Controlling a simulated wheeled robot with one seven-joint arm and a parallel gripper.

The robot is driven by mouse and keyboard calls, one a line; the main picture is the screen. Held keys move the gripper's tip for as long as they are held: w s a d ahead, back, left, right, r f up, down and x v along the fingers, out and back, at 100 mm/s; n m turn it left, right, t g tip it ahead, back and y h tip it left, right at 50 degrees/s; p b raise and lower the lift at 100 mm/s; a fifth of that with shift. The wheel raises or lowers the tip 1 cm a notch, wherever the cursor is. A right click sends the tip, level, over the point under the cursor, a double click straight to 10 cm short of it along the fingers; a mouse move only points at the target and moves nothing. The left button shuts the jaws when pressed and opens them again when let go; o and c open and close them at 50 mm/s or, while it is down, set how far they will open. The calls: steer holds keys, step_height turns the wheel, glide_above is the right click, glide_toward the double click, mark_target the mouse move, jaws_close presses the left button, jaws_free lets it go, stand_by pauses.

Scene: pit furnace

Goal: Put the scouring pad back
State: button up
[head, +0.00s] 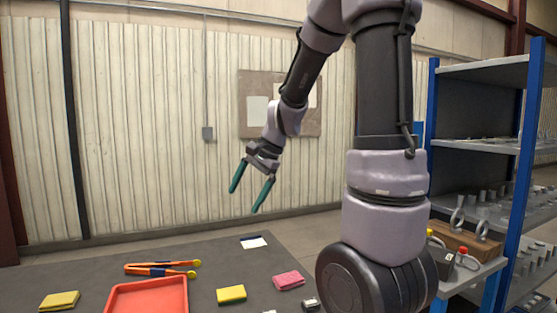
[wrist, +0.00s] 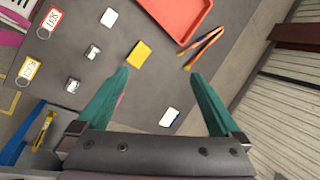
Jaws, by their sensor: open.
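Several pads lie on the dark grey table (head: 215,262). A yellow pad (head: 231,294) lies right of the red tray (head: 150,297), and a pink pad (head: 288,281) lies right of that. Another yellow pad (head: 60,301) lies left of the tray. I cannot tell which one is the scouring pad. My gripper (head: 250,200) is open and empty, high above the table's far side. In the wrist view the gripper (wrist: 160,82) has its teal fingers wide apart. One yellow pad (wrist: 138,54) shows beyond them; the pink pad is mostly hidden by the left finger.
Orange-and-blue tongs (head: 160,269) lie behind the tray. A white-and-blue item (head: 254,242) lies near the far edge. Small metal blocks (wrist: 92,52) and tagged rings (wrist: 47,23) lie on the table. A blue-framed shelf (head: 480,145) stands at the right.

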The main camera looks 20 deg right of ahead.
steer(key=s+d+r+n+t+h, duration=0.2)
steer(key=s+r+n, duration=0.5)
steer(key=s+r, duration=0.4)
steer(key=s+d+t, duration=0.1)
steer(key=s+t, duration=0.1)
steer(key=s, duration=0.2)
steer(key=shift+s+r+h, duration=0.2)
steer(key=shift+r+h, duration=0.1)
